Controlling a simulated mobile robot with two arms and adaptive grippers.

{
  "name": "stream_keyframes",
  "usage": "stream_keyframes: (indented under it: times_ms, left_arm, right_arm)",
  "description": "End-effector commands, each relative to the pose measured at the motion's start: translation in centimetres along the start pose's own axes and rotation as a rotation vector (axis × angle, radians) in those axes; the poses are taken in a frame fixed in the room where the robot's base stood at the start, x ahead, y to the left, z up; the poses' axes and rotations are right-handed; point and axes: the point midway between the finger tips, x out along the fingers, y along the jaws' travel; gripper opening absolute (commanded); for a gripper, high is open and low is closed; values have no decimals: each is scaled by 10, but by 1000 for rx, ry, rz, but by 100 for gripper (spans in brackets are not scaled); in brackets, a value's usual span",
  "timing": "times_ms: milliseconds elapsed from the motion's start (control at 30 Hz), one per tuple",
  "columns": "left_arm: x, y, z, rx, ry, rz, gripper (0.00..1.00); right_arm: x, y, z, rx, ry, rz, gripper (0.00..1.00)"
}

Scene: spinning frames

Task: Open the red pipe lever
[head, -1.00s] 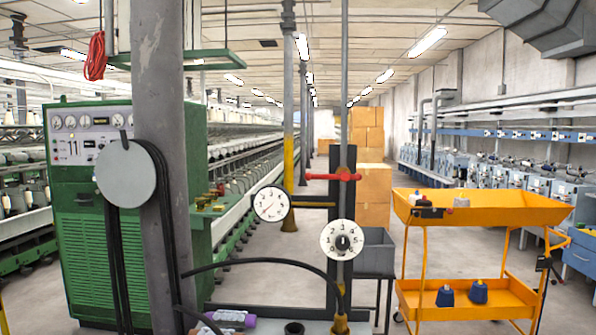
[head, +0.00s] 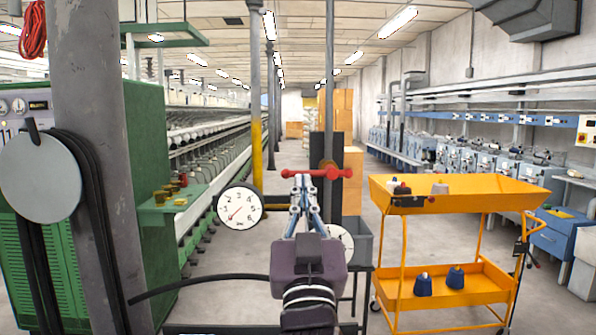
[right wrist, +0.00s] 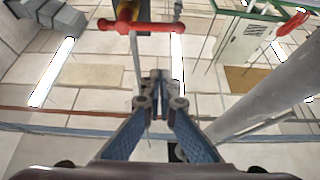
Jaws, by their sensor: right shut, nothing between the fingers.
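The red pipe lever (head: 327,173) is a horizontal bar on the grey vertical pipe (head: 329,80), and its bar lies level across the pipe. It also shows in the right wrist view (right wrist: 155,27), above the fingertips in the picture. My right gripper (head: 302,184) is shut and empty. In the head view its fingertips overlap the area just below the left half of the lever. The right wrist view shows the closed fingers (right wrist: 159,78) with a visible gap to the lever. Contact is not seen. My left gripper is not in view.
A round white gauge (head: 240,206) stands left of the pipe. A white dial (head: 343,240) is partly hidden behind my right gripper. A yellow cart (head: 460,192) is at the right. A thick grey column (head: 88,110) and green cabinet (head: 150,150) are at the left.

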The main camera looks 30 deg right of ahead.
Motion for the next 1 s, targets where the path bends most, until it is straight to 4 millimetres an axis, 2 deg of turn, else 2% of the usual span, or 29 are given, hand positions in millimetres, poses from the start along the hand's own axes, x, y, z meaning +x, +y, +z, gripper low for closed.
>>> stream_keyframes:
  times_ms: [133, 333, 600, 767, 833, 1000]
  left_arm:
    - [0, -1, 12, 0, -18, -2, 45]
    - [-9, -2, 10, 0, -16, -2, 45]
    - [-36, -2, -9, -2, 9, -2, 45]
    - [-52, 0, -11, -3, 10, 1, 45]
    - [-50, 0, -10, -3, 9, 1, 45]
    - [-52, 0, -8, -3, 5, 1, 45]
  right_arm:
    - [0, 0, 1, 0, -2, -1, 0]
    - [15, -1, -2, -3, -1, -1, 0]
    - [71, -1, -4, -6, -2, -1, 0]
    - [104, -1, -3, -5, -2, -2, 0]
    - [98, -1, 14, -6, -10, -3, 0]
    - [90, -1, 32, -4, -6, -2, 0]
